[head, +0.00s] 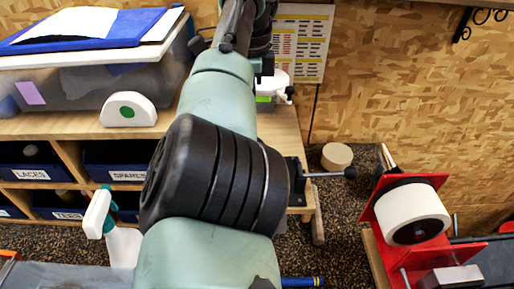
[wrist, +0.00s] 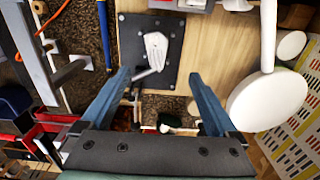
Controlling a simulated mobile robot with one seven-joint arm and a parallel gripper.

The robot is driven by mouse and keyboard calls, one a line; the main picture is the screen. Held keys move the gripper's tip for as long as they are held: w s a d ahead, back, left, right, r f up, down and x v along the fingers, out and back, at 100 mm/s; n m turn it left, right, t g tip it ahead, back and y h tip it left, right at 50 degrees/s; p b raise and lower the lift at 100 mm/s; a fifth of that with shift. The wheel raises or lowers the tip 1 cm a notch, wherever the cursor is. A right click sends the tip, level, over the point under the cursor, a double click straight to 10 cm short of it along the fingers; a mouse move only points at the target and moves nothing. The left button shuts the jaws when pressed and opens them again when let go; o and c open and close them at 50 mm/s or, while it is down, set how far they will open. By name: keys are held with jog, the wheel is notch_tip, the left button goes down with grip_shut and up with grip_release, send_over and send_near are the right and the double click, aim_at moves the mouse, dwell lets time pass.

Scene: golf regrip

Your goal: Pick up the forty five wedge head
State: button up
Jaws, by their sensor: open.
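My gripper (wrist: 162,75) is open and empty in the wrist view, with its two blue-grey fingers spread apart. Beyond and between the fingertips, a pale grey-white piece (wrist: 155,48) shows against a dark bolted plate (wrist: 134,32) on the wooden bench top. It may be the forty five wedge head, but I can read no marking on it. My fingers appear apart from it. In the head view my own arm covers the middle of the bench and hides the gripper's tips.
In the wrist view a large white rounded object (wrist: 267,100) is right of the fingers. In the head view, a clear bin (head: 60,88) and a white block with a green dot (head: 128,110) stand on the bench (head: 40,128). A red stand (head: 440,180) is at right.

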jog(key=f, duration=0.2)
jog(key=f+p, duration=0.1)
jog(key=f, duration=0.4)
jog(key=shift+s, duration=0.3)
jog(key=shift+s+a+f+p, duration=0.1)
jog(key=shift+f+p, duration=0.65)
jog(key=shift+f, duration=0.65)
jog(key=shift+a+f+p, duration=0.1)
jog(key=shift+f+p, duration=0.65)
jog(key=shift+f, duration=0.65)
jog(key=c, duration=1.4)
jog(key=shift+c, duration=0.2)
jog(key=shift+r, duration=0.15)
